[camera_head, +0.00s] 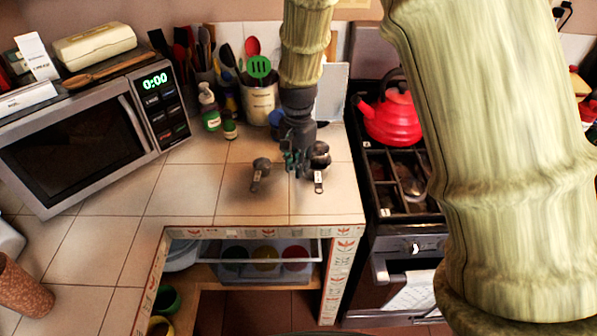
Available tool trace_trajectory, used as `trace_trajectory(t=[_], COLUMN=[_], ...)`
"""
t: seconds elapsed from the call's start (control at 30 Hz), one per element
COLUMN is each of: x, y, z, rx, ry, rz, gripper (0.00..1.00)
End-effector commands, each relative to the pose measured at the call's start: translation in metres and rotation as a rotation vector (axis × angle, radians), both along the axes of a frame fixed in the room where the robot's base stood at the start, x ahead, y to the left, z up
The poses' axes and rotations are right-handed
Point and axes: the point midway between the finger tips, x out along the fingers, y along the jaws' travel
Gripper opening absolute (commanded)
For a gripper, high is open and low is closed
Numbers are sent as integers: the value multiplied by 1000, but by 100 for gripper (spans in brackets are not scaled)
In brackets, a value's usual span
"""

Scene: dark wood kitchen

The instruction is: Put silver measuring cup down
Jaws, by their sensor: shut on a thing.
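My gripper (298,163) is low over the right part of the tiled counter (190,187), pointing down. It is shut on a silver measuring cup (320,160), which shows at its right side with a short handle toward the front edge. The gripper's fingers partly hide the cup, and I cannot tell whether the cup touches the tiles. A second small metal cup (261,166) with a similar handle sits on the counter to the left of the gripper, apart from it.
A microwave (85,135) stands at the left. Bottles (209,110) and a utensil crock (260,103) are behind the gripper. A stove with a red kettle (391,117) adjoins the counter at the right. Tiles left of the second cup are clear.

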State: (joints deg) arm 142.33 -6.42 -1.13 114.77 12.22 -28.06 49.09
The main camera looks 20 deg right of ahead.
Motion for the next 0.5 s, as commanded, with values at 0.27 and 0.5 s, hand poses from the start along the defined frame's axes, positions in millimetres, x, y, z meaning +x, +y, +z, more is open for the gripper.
trace_trajectory(t=[0.27, 0.5], x=[-1, 0], y=[1, 1], z=[-24, -40], rx=[1, 1], ry=[4, 1], rz=[2, 2], gripper=[0, 0])
